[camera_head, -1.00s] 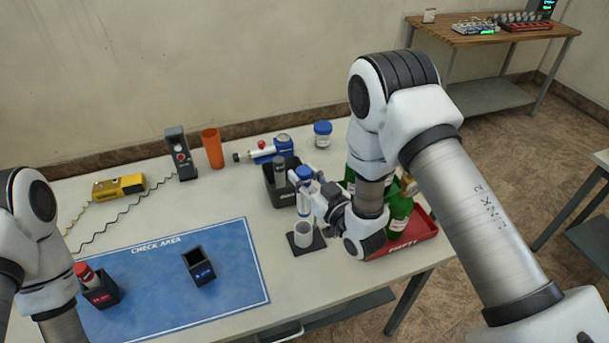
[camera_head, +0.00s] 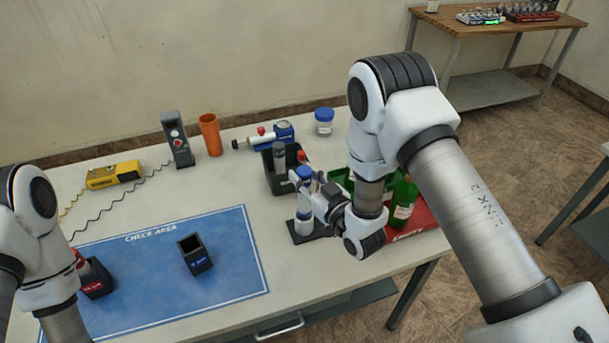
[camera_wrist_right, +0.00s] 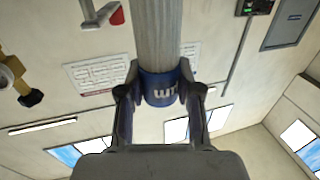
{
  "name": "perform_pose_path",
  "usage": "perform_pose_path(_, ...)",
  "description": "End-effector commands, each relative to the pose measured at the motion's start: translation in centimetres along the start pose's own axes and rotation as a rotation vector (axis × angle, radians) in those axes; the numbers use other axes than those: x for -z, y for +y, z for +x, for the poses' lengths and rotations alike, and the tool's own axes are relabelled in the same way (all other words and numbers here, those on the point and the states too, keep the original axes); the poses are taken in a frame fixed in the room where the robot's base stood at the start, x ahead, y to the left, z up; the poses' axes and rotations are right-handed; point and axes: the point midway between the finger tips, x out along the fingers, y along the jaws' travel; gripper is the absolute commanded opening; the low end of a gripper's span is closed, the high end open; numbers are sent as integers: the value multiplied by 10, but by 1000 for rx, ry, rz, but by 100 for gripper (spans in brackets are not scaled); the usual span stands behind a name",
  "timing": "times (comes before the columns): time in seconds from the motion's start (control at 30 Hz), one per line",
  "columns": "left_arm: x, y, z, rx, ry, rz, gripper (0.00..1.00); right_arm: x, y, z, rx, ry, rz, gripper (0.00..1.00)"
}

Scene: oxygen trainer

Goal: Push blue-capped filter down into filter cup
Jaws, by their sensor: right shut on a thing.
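The blue-capped filter (camera_head: 304,172) stands upright, directly above the filter cup. My right gripper (camera_head: 310,190) is shut on it from the right, below the cap. The white filter cup (camera_head: 303,228) stands on a small dark base (camera_head: 314,236). The filter's lower end meets or enters the cup's mouth; how deep it sits cannot be told. My left gripper is out of view; only its arm shows.
A dark bin (camera_head: 270,180) stands just behind the filter. Green bottles (camera_head: 402,200) and a red tray (camera_head: 425,215) are close on the right, partly behind my right arm. The blue check mat (camera_head: 150,285) with a small dark holder (camera_head: 195,255) lies left.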

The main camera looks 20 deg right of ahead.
Motion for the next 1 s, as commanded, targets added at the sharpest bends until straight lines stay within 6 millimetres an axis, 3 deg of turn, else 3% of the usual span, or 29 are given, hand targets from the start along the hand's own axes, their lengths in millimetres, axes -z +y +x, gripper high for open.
perform_pose_path(1.0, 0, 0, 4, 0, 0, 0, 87, 0, 0, 0, 0, 1, 0, 0)
